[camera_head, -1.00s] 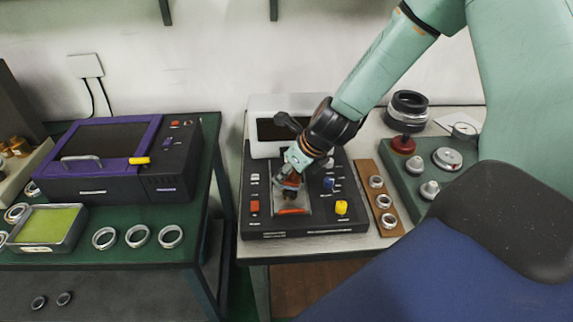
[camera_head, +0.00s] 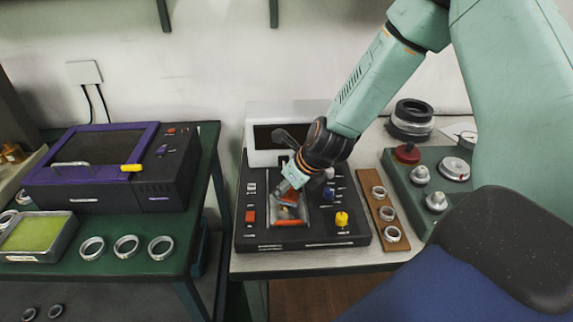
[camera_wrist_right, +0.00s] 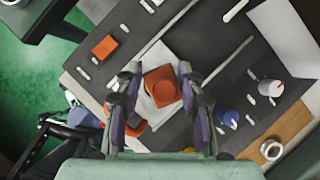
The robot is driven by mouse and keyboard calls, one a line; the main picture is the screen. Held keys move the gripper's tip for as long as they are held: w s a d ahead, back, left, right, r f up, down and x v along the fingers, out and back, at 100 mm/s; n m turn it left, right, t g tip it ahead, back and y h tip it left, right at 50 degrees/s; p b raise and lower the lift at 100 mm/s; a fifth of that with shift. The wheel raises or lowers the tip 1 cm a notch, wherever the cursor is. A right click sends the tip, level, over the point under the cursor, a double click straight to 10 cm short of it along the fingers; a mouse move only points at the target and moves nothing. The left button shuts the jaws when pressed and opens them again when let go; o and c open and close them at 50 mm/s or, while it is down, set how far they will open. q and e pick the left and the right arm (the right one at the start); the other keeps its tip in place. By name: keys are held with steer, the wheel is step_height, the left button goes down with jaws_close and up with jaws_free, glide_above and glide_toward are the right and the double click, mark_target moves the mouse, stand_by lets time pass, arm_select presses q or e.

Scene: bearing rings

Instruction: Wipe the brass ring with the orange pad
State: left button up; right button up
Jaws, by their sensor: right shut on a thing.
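My right gripper (camera_head: 289,196) points down over the recess of the dark control panel, its fingertips low over it. In the right wrist view my right gripper (camera_wrist_right: 160,98) is shut on the orange pad (camera_wrist_right: 162,88), with a finger on either side. The pad also shows as a small orange patch (camera_head: 287,198) at the fingertips in the head view. I cannot clearly make out a brass ring; several grey metal rings are in view. A second orange piece (camera_wrist_right: 137,128) shows partly behind the left finger in the wrist view. My left gripper is not in view.
The panel (camera_head: 300,243) carries a red button (camera_head: 250,216), a blue knob (camera_head: 328,194) and a yellow knob (camera_head: 341,218). A wooden strip (camera_head: 374,205) with rings lies at its right. Left are a purple-edged machine (camera_head: 97,165), a green-lined tray (camera_head: 36,235) and loose rings (camera_head: 126,246).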

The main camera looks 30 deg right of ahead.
steer(key=shift+w+f, duration=0.1)
steer(key=shift+w, duration=0.25)
steer(key=shift+d, duration=0.1)
steer(key=shift+s+a, duration=0.2)
steer(key=shift+s, duration=0.3)
steer(key=shift+s+a, duration=0.45)
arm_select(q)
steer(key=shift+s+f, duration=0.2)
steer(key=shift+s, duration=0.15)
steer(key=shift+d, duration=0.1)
arm_select(e)
steer(key=shift+d, duration=0.1)
